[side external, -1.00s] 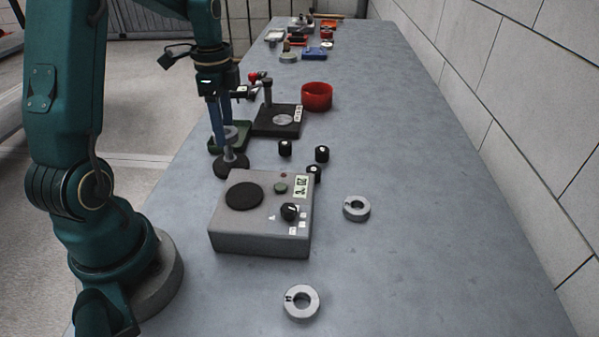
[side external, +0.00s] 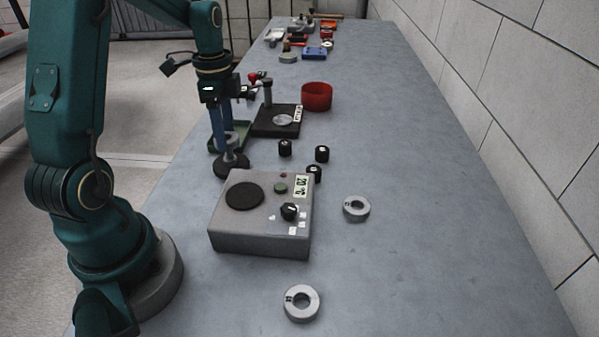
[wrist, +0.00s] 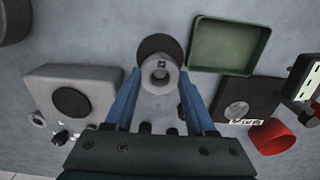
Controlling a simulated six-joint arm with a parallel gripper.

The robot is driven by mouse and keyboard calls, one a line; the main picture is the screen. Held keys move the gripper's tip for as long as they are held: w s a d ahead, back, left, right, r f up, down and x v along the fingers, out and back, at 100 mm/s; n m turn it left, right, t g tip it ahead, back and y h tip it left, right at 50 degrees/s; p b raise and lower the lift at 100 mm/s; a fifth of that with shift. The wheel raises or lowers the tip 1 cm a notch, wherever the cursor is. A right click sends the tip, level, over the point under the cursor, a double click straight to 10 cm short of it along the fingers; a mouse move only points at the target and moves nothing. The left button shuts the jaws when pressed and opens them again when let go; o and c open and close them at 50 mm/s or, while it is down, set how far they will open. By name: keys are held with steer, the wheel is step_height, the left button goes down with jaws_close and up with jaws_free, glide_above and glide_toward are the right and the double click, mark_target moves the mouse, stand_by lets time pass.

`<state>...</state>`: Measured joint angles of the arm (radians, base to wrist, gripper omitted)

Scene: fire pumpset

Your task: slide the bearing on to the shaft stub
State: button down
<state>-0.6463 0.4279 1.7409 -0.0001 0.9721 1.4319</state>
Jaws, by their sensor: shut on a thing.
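My gripper (side external: 226,143) points down and is shut on the bearing, a light grey ring (side external: 232,140). In the wrist view the blue fingers lie on both sides of the bearing (wrist: 160,84). The shaft stub (side external: 231,158) stands upright on a round black base (side external: 231,168), directly below the bearing. In the wrist view the stub's tip (wrist: 160,72) shows inside the bearing's hole. The bearing appears to be around the upper part of the stub, above the black base. The exact depth is hard to tell.
A green tray (wrist: 257,52) lies close to the base. A grey heater box (side external: 262,242) stands nearer the camera. Black knobs (side external: 322,154), a black plate device (side external: 270,128), a red bowl (side external: 316,96) and two grey rings (side external: 356,208) (side external: 301,303) are around. The table's right side is clear.

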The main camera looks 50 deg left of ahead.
steer(key=shift+f, duration=0.65)
steer(key=shift+c, duration=0.8)
jaws_free()
steer(key=shift+r, duration=2.6)
